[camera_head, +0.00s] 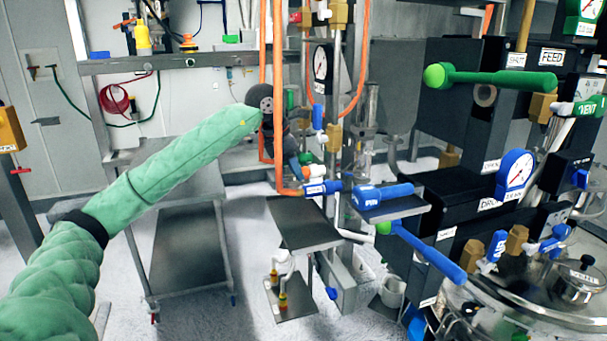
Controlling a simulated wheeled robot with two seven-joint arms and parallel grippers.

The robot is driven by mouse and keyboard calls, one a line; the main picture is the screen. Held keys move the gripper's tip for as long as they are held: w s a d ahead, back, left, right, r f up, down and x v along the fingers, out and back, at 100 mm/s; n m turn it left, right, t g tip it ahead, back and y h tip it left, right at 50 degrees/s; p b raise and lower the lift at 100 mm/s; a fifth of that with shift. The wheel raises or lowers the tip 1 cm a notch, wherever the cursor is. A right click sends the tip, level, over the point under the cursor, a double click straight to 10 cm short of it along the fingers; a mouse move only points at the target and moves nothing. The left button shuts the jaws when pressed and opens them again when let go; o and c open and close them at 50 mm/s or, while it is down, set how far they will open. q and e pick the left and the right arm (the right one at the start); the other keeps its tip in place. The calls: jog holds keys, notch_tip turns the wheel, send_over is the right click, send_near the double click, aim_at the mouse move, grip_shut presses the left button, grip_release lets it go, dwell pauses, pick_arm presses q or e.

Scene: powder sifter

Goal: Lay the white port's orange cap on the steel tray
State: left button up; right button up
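My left arm reaches in from the left in a green sleeve, and my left gripper (296,168) hangs at its dark wrist, close beside the white port (317,171). A steel tray (303,226), flat and bare, lies just below the port. My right gripper is out of view.
Vertical orange pipes (277,60) stand around the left wrist. Blue-handled valves (383,196) jut out right of the port, above the tray. A steel cart (190,250) stands at left. Black valve blocks and a steel vessel (530,310) fill the right side.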

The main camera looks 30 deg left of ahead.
pick_arm(q)
jog(key=o, duration=0.3)
jog(key=c, duration=0.3)
grip_shut()
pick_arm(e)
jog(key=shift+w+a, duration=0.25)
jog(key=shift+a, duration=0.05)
pick_arm(q)
jog(key=shift+a, duration=0.1)
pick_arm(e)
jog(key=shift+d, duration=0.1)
